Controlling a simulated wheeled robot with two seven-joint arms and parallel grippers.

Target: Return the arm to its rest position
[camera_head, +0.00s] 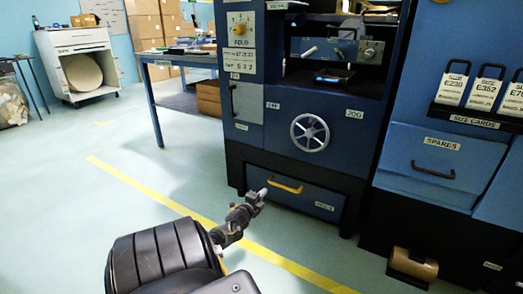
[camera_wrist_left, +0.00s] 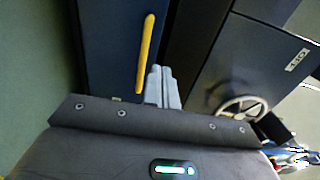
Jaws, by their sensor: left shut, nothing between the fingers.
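My left gripper (camera_head: 260,195) shows low in the middle of the head view, at the end of my dark arm. It is shut and empty. It is in front of the blue machine's bottom drawer, which has a yellow handle (camera_head: 285,185). In the left wrist view the shut fingers (camera_wrist_left: 160,72) appear beside the yellow handle (camera_wrist_left: 146,50), and I cannot tell the gap between them. My right gripper is in neither view.
The blue machine (camera_head: 240,150) has a handwheel (camera_head: 310,132) above the drawer. A spares drawer (camera_head: 420,165) and a brown roll (camera_head: 413,265) are at the right. A blue table (camera_head: 175,58) stands behind. The floor (camera_head: 60,220) at the left is clear.

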